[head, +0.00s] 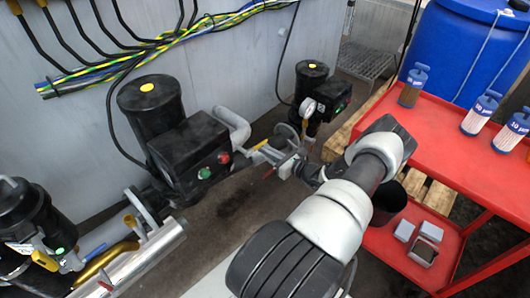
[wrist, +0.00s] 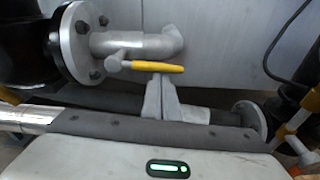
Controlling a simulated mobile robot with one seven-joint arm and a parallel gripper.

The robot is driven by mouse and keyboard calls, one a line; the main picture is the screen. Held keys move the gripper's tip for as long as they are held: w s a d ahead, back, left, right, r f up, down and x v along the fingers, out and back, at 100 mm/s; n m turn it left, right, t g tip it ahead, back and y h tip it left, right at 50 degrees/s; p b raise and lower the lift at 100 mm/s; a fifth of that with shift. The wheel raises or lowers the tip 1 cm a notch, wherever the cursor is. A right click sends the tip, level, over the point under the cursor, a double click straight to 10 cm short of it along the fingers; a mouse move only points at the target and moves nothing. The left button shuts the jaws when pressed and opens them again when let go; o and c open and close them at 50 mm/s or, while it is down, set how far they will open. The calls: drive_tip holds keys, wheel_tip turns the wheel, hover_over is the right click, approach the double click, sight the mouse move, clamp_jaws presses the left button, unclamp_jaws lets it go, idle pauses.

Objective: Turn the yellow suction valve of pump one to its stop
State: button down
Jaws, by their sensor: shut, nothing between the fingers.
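A yellow valve handle (wrist: 157,67) lies roughly level across the wrist view, with its left end at a grey valve stem on a grey pipe (wrist: 140,45). My gripper (wrist: 160,80) is shut and empty, its grey fingertips just below the handle's middle. I cannot tell whether they touch it. In the head view a small yellow handle (head: 259,157) shows on the piping right of the middle black pump (head: 180,140). My gripper (head: 285,171) is near it, small and partly hidden among the pipes. No pump number is readable.
Another black pump (head: 312,80) stands farther back, and one (head: 28,215) is at the left edge. A red cart (head: 440,140) with filter cartridges (head: 480,112) is on the right, before a blue drum (head: 450,50). Cables (head: 180,45) run along the wall.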

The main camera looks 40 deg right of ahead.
drive_tip(key=shift+r, duration=0.3)
idle(0.4)
wheel_tip(320, 180, down, 5)
drive_tip(key=b, duration=0.4)
drive_tip(key=s+r+p, duration=0.2)
drive_tip(key=s, duration=0.7)
drive_tip(key=shift+d, duration=0.35)
drive_tip(key=shift+r, duration=0.1)
